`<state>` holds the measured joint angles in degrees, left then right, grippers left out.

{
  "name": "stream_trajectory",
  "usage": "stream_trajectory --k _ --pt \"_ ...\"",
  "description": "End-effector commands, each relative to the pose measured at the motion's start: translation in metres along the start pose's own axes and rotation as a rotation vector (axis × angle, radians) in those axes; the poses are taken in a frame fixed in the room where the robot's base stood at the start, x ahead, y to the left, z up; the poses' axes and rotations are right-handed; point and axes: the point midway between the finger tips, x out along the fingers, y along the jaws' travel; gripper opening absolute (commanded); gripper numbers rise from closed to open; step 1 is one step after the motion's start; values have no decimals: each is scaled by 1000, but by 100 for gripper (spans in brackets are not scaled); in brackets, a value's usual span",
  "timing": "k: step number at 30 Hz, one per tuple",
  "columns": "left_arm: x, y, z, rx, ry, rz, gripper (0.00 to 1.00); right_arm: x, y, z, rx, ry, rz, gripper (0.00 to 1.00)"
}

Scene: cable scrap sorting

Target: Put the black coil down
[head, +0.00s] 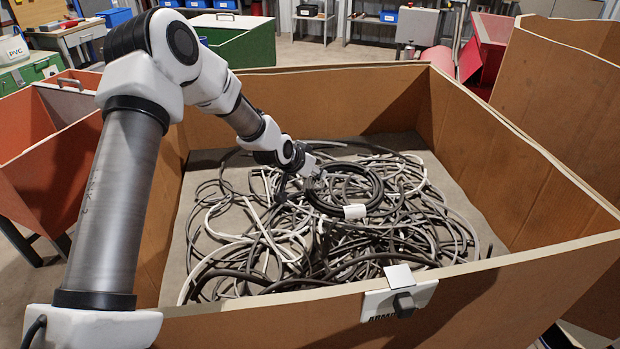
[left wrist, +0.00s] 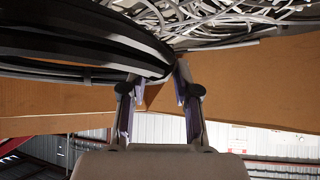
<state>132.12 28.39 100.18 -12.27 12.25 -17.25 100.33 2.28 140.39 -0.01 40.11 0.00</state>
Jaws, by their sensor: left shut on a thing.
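The black coil (head: 377,188) is a thick ring of black cable with a white tag (head: 355,211) on its near side. It is over the heap of loose cables inside the big brown box; I cannot tell whether it touches them. My left gripper (head: 318,178) reaches down into the box and is shut on the coil's left part. In the left wrist view the coil (left wrist: 75,45) fills the upper left, its edge running to between the fingers (left wrist: 158,88). The fingertips are partly hidden by the coil. My right gripper is not in view.
Tangled grey, white and black cables (head: 290,240) cover the floor of the brown box (head: 510,165), whose high walls surround my gripper. A label holder (head: 400,300) hangs on its near rim. An orange bin (head: 45,170) stands left and a green one (head: 240,48) behind.

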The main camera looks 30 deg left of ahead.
Motion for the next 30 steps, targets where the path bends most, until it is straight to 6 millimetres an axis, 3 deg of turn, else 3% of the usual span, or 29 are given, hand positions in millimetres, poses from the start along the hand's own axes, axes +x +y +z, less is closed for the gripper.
stream_trajectory --k 1,7,14,30 --pt "9 -14 -2 -1 4 -5 0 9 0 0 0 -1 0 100" --pt "17 -30 -9 0 2 -1 0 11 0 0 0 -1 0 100" --pt "40 -30 14 1 1 -1 0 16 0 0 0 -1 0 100" --pt "47 -30 21 -1 3 0 0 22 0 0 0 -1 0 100"
